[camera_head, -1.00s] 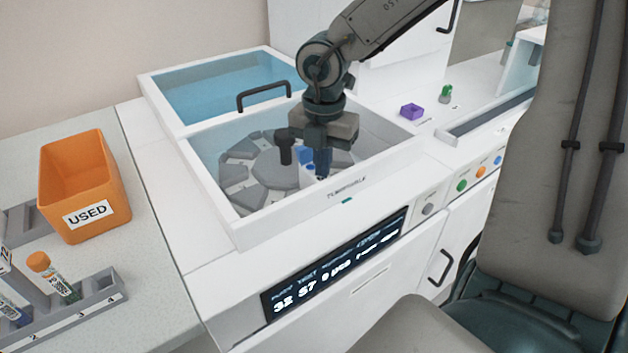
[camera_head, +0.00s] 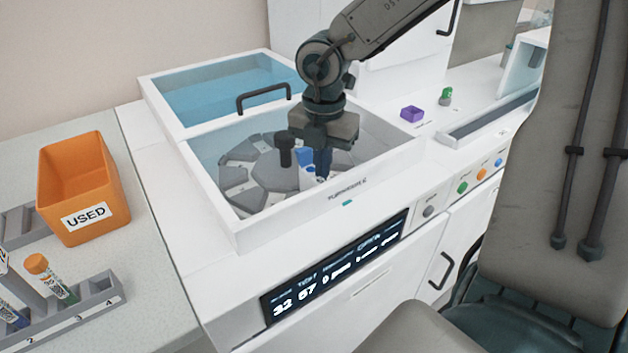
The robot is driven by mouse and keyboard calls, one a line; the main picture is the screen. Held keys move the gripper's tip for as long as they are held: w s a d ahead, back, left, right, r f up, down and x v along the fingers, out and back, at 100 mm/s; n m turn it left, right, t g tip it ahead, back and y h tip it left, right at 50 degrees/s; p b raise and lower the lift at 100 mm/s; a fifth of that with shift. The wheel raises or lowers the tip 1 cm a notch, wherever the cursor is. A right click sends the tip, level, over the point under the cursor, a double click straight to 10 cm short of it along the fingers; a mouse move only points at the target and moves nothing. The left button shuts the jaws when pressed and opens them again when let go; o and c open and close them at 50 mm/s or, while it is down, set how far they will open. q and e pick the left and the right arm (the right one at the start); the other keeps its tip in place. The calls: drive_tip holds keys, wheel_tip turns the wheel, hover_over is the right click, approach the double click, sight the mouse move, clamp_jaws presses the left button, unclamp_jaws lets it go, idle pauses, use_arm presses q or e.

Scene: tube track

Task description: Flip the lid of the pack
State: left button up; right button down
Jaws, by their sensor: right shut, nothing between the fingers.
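A small blue and white pack (camera_head: 305,155) sits on the grey turntable inside the white-walled bay, mostly hidden behind my right gripper. Its blue part shows just left of the fingers. My right gripper (camera_head: 322,177) points down into the bay, shut, with nothing between its fingers. Its fingertips are at or beside the pack; I cannot tell whether they touch it. The state of the lid is hidden. My left gripper is not in view.
The bay's white rim (camera_head: 300,217) surrounds the gripper. A black knob (camera_head: 284,150) stands on the turntable (camera_head: 275,172) close by. A blue clear cover with a black handle (camera_head: 263,95) lies behind. An orange USED bin (camera_head: 82,190) and tube rack (camera_head: 75,318) stand left.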

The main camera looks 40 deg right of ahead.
drive_tip(key=shift+r+p, duration=0.95)
drive_tip(key=shift+r, duration=1.4)
wheel_tip(320, 180, up, 7)
drive_tip(key=p, duration=0.4)
drive_tip(key=shift+p, duration=0.35)
